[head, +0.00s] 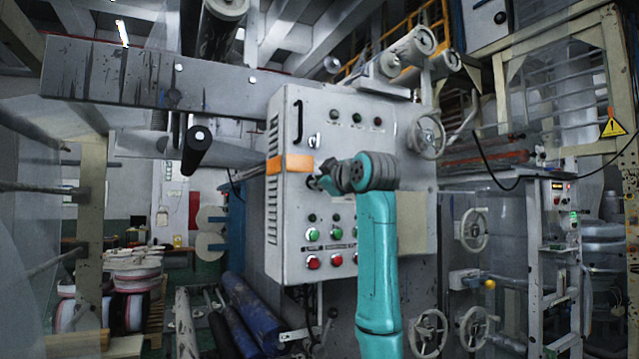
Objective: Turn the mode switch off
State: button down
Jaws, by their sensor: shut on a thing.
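The grey control cabinet (345,110) stands in the middle of the head view, with its button panel facing me. The mode switch (311,182) is a small dark knob on this panel, just below the orange label. My gripper (319,184) reaches it from the right and is shut on it. The wrist and fingers cover most of the knob, so its pointer direction cannot be made out.
Below are green buttons (312,234) and red buttons (313,262), partly behind my arm. A black handle (298,122) and small indicators (334,115) sit above. A handwheel (427,136) juts out on the right. Dark and blue rollers (250,315) lie low at left.

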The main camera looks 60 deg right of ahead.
jog(key=c, duration=1.2)
grip_release()
jog(key=shift+c, duration=0.2)
jog(key=v, duration=1.2)
